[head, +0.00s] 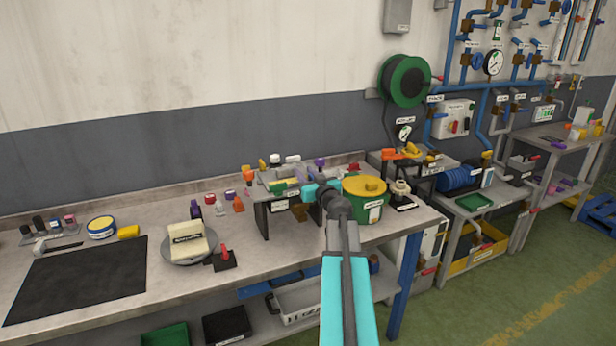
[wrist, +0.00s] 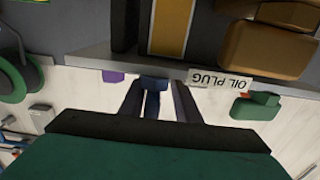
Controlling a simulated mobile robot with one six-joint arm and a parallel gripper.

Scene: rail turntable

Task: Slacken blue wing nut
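The blue wing nut (wrist: 155,83) shows in the wrist view just under the edge of a grey plate, beside a label reading OIL PLUG (wrist: 219,80). My gripper (wrist: 160,92) reaches up to it with its two dark fingers apart. The nut lies between the fingertips, close to the left finger, with a pale gap toward the right one. I cannot tell whether either finger touches it. In the head view my arm reaches over the bench to the small raised stand (head: 262,222), and the wing nut cannot be made out there.
A purple piece (wrist: 113,77) and a green piece (wrist: 256,106) sit along the same plate edge on either side. In the head view a green pot with a yellow lid (head: 372,214) stands right beside my arm. A black mat (head: 78,280) lies on the left of the bench.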

